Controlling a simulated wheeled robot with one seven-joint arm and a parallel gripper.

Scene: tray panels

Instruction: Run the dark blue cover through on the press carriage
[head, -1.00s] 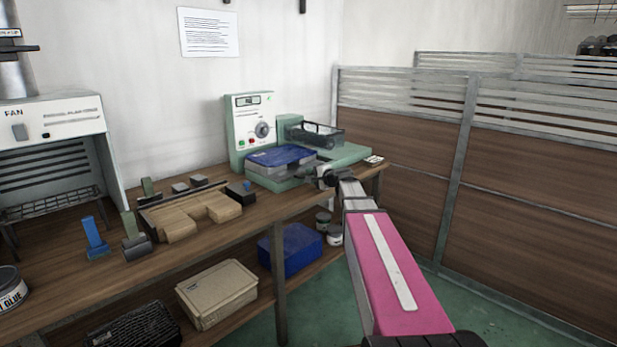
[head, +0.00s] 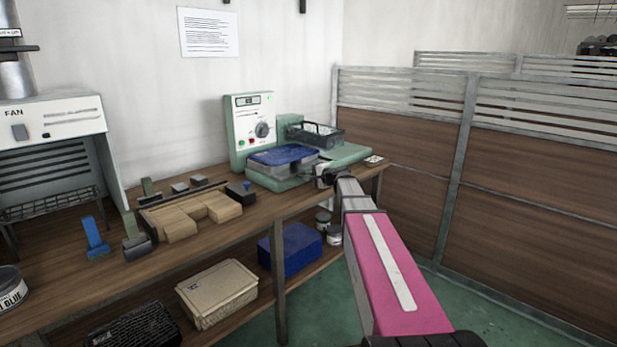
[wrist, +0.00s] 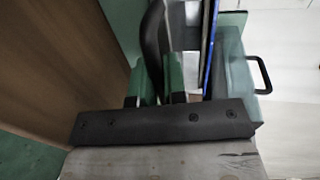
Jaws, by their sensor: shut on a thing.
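The dark blue cover (head: 283,154) lies flat on the pale press carriage (head: 300,169), on the green base of the press (head: 250,122). My gripper (head: 326,176) is at the right front of the carriage. In the wrist view my gripper (wrist: 158,84) has its two green-tipped fingers around a dark curved bar (wrist: 156,40), probably the carriage handle, and is shut on it. The cover's thin blue edge (wrist: 209,60) shows to the right of the fingers. The bar is small and mostly hidden by my arm in the head view.
A dark open frame (head: 318,135) stands at the back right of the press. Wooden blocks (head: 181,222) in a holder and a blue stand (head: 95,238) are on the bench to the left. A slatted partition (head: 405,150) bounds the right side.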

